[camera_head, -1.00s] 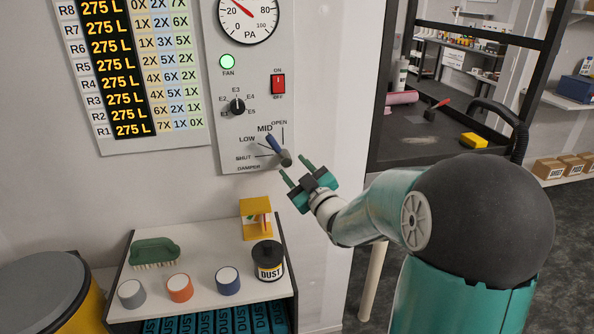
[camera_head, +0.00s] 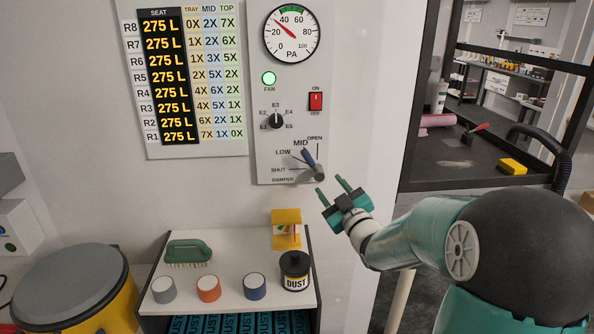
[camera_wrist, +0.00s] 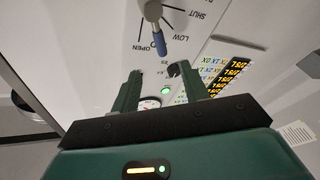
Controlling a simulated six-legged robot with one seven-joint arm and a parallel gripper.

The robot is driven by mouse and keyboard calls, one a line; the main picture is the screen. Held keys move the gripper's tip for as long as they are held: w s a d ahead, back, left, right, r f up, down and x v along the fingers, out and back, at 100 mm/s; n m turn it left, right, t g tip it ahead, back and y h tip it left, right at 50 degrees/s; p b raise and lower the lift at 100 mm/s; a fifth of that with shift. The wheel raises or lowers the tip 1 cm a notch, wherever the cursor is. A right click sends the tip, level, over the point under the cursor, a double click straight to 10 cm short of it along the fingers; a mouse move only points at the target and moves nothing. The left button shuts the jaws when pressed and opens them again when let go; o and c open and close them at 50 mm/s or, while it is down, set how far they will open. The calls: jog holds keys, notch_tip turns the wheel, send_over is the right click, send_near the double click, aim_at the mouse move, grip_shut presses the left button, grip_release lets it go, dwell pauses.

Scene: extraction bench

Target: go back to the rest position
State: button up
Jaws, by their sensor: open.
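My gripper (camera_head: 332,187) is open and empty, just below and to the right of the damper lever (camera_head: 308,158) on the wall panel. The lever has a blue handle and points up and left, near the MID mark. A small gap seems to lie between the fingers and the lever's pivot. In the wrist view the open fingers (camera_wrist: 161,85) point toward the panel. There the blue-tipped lever (camera_wrist: 157,30) is beyond them at the top, with nothing between the fingers.
The panel (camera_head: 262,110) carries a gauge, a lit green fan lamp, a red switch and a selector knob. Below stands a white shelf (camera_head: 232,255) with a brush, several jars and a yellow item. A dark-framed hood (camera_head: 470,180) is at right, a yellow drum (camera_head: 110,310) at left.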

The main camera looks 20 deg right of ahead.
jog(key=shift+w, duration=0.1)
jog(key=s+a+f+m+g+h, duration=0.1)
jog(key=s+a+g, duration=0.3)
jog(key=s, duration=0.6)
jog(key=s+a+f+m+g+h, duration=0.1)
jog(key=s+a+m+g, duration=0.3)
jog(key=s, duration=0.7)
jog(key=s+a+f+m+g, duration=0.1)
jog(key=s+a+g, duration=0.4)
jog(key=s, duration=0.5)
jog(key=shift+s+m+g+h, duration=0.4)
jog(key=shift+m+g, duration=0.3)
jog(key=shift+m, duration=0.1)
jog(key=shift+w+d+f, duration=0.1)
dwell(3.5)
